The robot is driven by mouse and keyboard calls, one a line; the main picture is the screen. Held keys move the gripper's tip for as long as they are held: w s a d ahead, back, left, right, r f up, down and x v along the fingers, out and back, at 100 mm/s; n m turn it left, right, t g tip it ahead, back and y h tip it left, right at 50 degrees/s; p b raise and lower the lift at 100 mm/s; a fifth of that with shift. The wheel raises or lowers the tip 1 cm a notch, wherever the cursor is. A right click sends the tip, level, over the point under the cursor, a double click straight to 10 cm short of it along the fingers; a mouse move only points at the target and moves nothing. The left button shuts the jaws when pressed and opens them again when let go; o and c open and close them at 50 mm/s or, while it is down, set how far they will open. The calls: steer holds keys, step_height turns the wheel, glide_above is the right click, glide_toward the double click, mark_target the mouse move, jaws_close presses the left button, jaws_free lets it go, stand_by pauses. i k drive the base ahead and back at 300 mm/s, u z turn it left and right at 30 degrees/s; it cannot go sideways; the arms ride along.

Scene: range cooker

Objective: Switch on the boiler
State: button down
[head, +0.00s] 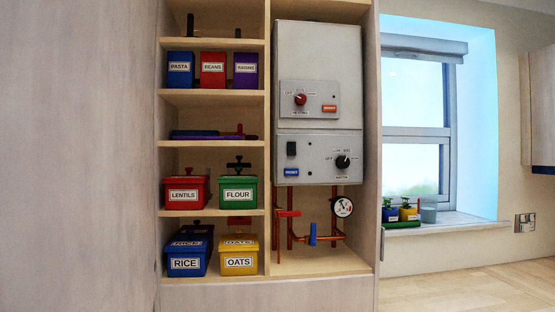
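The boiler (319,100) is a grey box mounted in the right bay of a tall open cupboard. Its upper panel has a red knob (300,99) and an orange-red button (329,109). Its lower panel has a black rocker switch (291,148), a blue button (291,172) and a black knob (343,162) with OFF marked at its left. Small dark dots beside the controls look unlit. Copper pipes below carry a red-handled valve (289,214), a blue-handled valve (312,234) and a round gauge (343,207). My gripper is out of view.
Shelves left of the boiler hold labelled tins, including a red lentils tin (186,192) and a yellow oats tin (239,258). A pale panel (80,160) fills the left side. A wooden worktop (470,288) and windowsill with small pots (405,213) lie right.

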mark_target(291, 146)
steer(key=i, duration=0.85)
steer(key=u, duration=0.05)
